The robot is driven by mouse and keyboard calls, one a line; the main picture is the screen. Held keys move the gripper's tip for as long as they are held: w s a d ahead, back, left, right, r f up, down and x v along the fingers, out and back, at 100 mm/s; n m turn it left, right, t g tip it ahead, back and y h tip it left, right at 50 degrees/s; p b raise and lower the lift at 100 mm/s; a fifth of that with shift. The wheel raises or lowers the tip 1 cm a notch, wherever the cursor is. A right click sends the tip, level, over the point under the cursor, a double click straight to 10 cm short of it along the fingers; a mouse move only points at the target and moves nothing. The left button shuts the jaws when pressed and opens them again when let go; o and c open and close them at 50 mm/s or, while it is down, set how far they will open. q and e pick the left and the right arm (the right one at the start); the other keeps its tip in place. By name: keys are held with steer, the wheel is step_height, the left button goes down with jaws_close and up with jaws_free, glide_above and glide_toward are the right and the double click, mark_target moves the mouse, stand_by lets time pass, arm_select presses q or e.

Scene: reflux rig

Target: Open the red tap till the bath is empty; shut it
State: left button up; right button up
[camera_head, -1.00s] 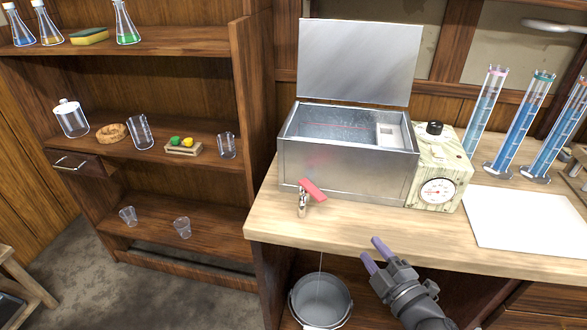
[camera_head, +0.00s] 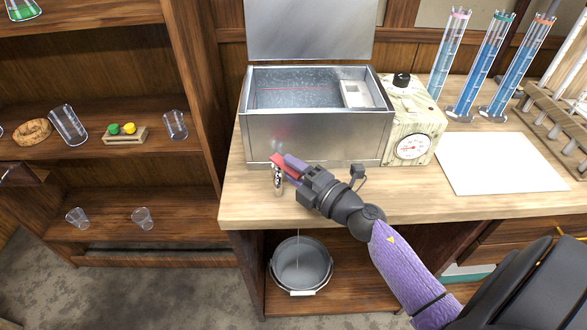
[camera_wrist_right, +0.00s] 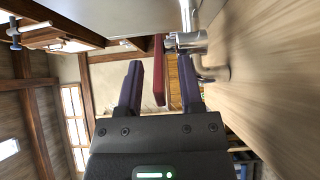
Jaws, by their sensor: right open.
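The metal bath (camera_head: 316,138) stands on the bench with its lid (camera_head: 310,30) raised. A red line shows inside it; the water level is hard to tell. Its tap (camera_head: 277,185) is at the lower front left, with a red lever (camera_head: 280,160). My right gripper (camera_head: 288,168) is open at the lever. In the right wrist view the red lever (camera_wrist_right: 158,72) lies between the two parted fingers, with a gap visible on either side. The chrome spout (camera_wrist_right: 190,40) is beside them. A bucket (camera_head: 302,265) stands below the bench; a thin pale line runs down towards it. My left gripper is out of view.
A dial box (camera_head: 412,140) adjoins the bath on the right. A white sheet (camera_head: 498,162) lies on the bench, with blue-filled cylinders (camera_head: 490,80) behind it. A shelf unit (camera_head: 190,90) stands to the left. The bench front by the tap is otherwise clear.

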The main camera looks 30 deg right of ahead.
steer(key=shift+c, duration=0.5)
jaws_close()
steer(key=shift+a+r+m+h+p, duration=0.1)
steer(key=shift+a+m+h+p, duration=0.15)
steer(key=shift+m+h+p, duration=0.35)
steer(key=shift+a+m+h, duration=0.25)
steer(key=shift+m+h, duration=0.25)
steer(key=shift+h, duration=0.6)
steer(key=shift+a+m+h, duration=0.25)
steer(key=shift+m+h, duration=0.45)
steer(key=shift+h, duration=0.2)
steer(key=shift+a+f+m+h, duration=0.15)
steer(key=shift+m+h, duration=0.15)
steer(key=shift+h, duration=0.2)
steer(key=shift+a+f+m+h, duration=0.1)
steer(key=shift+m+h, duration=0.2)
steer(key=shift+h, duration=0.2)
steer(key=shift+a+m+h+b, duration=0.15)
steer(key=shift+m+h+b, duration=0.2)
steer(key=shift+h, duration=0.25)
steer(key=shift+m+h, duration=0.25)
steer(key=shift+h, duration=0.15)
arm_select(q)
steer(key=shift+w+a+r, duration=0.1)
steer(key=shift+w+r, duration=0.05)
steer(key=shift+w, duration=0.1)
arm_select(e)
steer(key=shift+a+r, duration=0.1)
